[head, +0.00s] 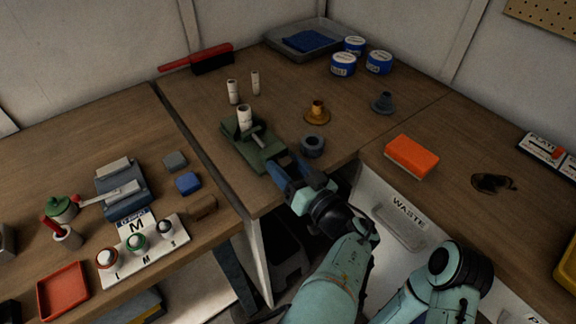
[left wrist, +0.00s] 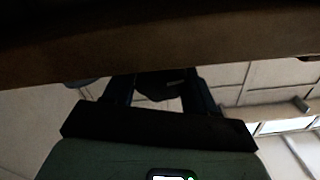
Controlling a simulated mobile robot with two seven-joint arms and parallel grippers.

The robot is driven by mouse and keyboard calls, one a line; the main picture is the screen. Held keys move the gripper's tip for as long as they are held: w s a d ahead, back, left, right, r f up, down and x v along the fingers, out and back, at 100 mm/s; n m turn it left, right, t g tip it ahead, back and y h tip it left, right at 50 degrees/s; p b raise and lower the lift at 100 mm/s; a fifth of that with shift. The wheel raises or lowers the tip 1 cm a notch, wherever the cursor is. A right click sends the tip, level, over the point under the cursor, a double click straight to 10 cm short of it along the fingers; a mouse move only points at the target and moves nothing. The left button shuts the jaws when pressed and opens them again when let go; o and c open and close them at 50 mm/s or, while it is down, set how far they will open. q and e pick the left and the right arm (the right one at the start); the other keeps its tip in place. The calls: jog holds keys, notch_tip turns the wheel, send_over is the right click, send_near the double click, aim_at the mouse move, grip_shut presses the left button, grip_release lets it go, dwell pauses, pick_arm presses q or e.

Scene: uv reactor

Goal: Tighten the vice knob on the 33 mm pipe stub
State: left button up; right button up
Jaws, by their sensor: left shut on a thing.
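A green vice (head: 250,143) stands near the front edge of the middle table. A white pipe stub (head: 244,116) stands upright in it. My left gripper (head: 288,172) is at the front of the vice, at the table edge, shut on the vice knob. The fingers hide the knob in the head view. In the left wrist view a dark shape, apparently the knob (left wrist: 165,84), sits between the fingers of the left gripper (left wrist: 160,92), under the brown table edge. My right gripper is not in view.
Two more white stubs (head: 233,92) stand behind the vice. A grey ring (head: 312,145) lies close to the right of the vice, with a brass flanged part (head: 317,113) beyond. An orange block (head: 411,155) lies on the right table.

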pick_arm(q)
jog(key=shift+m+p, duration=0.45)
jog(key=shift+m, duration=0.95)
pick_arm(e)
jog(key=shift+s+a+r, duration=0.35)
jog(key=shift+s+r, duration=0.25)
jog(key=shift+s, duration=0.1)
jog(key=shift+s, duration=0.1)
pick_arm(q)
jog(key=shift+o, duration=0.2)
jog(key=o, duration=1)
jog(key=shift+a+f, duration=0.1)
